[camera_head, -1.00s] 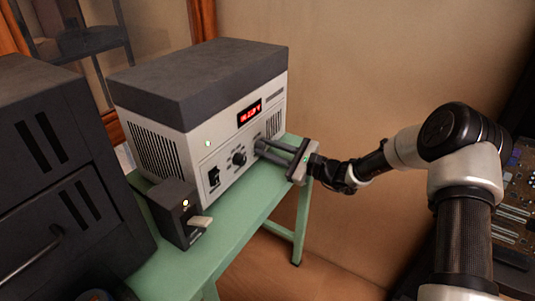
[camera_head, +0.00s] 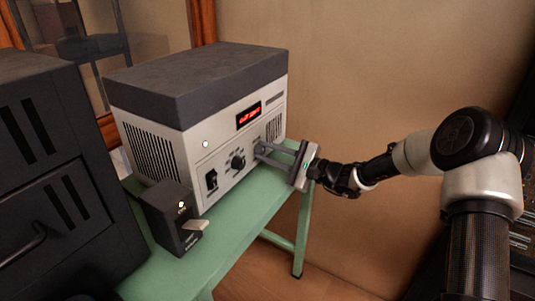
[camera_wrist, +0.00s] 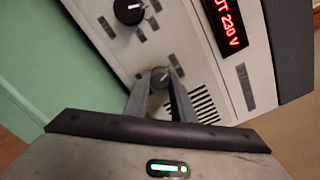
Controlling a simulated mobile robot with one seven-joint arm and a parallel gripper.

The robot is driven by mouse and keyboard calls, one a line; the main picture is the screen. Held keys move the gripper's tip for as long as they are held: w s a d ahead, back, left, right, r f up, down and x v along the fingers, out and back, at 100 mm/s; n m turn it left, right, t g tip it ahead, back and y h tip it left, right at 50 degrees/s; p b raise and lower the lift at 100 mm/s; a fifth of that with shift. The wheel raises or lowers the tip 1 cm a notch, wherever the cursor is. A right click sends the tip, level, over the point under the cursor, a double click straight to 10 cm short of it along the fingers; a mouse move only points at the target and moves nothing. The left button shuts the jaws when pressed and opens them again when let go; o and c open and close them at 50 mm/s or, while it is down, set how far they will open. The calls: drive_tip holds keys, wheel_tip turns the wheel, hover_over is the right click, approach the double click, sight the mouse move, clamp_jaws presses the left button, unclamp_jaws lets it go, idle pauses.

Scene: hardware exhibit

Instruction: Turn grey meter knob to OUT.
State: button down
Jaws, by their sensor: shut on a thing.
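The grey meter knob (camera_wrist: 162,77) is a small round knob low on the front of a light-grey instrument (camera_head: 228,150) with a dark top. My gripper (camera_wrist: 160,80) is shut on this knob, one finger on each side. In the head view my gripper (camera_head: 259,152) reaches the panel from the right, and its fingers mostly hide the knob. The red display (camera_wrist: 228,23) is cut off in the wrist view and reads "UT 230 V". The knob's pointer and the small labels are too small to read.
A small dark box (camera_head: 172,220) with a light lever stands in front. A large dark cabinet (camera_head: 50,170) fills the left.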

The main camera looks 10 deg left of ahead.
drive_tip(key=c, duration=1.5)
unclamp_jaws()
drive_tip(key=p+v, duration=0.3)
drive_tip(key=v, duration=1.4)
drive_tip(key=shift+s+d, duration=0.15)
drive_tip(key=shift+d, duration=0.05)
